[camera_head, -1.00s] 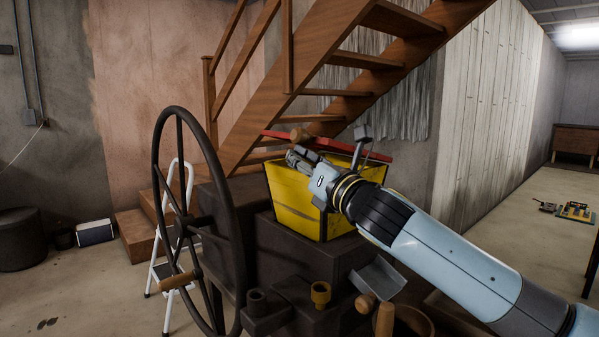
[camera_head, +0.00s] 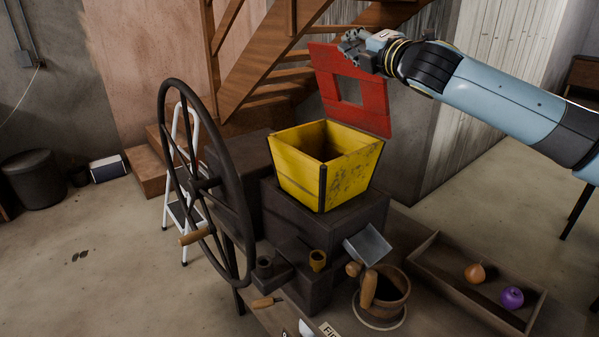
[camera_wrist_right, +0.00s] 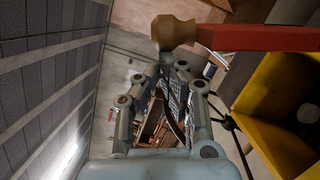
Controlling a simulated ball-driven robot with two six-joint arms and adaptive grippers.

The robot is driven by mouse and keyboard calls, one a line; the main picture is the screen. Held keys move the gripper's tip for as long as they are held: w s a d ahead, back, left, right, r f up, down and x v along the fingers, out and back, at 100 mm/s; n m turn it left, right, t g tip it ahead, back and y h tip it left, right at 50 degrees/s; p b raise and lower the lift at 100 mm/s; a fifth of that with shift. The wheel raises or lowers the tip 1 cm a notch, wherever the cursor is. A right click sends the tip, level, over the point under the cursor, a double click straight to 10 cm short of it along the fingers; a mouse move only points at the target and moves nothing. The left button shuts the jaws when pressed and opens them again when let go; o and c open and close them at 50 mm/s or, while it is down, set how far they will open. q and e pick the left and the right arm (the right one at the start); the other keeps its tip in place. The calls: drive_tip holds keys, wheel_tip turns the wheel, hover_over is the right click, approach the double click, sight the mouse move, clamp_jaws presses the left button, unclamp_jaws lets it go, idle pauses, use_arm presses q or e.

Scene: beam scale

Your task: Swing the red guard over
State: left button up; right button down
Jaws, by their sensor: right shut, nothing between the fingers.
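The red guard (camera_head: 349,92), a flat panel with a square opening, stands raised and tilted back behind the yellow hopper (camera_head: 320,165). The hopper's top is open. My right gripper (camera_head: 350,45) is at the guard's top edge, its fingers shut and empty. In the right wrist view the guard's red edge (camera_wrist_right: 258,38) and its wooden knob (camera_wrist_right: 172,32) lie just beyond the fingertips (camera_wrist_right: 176,70). I cannot tell if they touch. The yellow hopper (camera_wrist_right: 262,110) shows at that view's right. In the head view my gripper hides the knob. My left gripper is not in view.
A large dark handwheel (camera_head: 205,185) stands left of the hopper. In front are a metal scoop (camera_head: 368,244), a brown pot (camera_head: 390,297) and a wooden tray (camera_head: 437,266) holding an onion (camera_head: 475,273) and a purple item (camera_head: 512,297). Wooden stairs (camera_head: 250,95) rise behind.

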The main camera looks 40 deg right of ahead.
drive_tip(key=d, duration=0.1)
drive_tip(key=d+r, duration=0.1)
drive_tip(key=d, duration=0.1)
drive_tip(key=d+r, duration=0.1)
drive_tip(key=d, duration=0.1)
drive_tip(key=shift+w, duration=0.2)
drive_tip(key=shift+d+r, duration=0.1)
drive_tip(key=shift+r, duration=0.2)
drive_tip(key=shift+d+r, duration=0.1)
drive_tip(key=shift+w, duration=0.1)
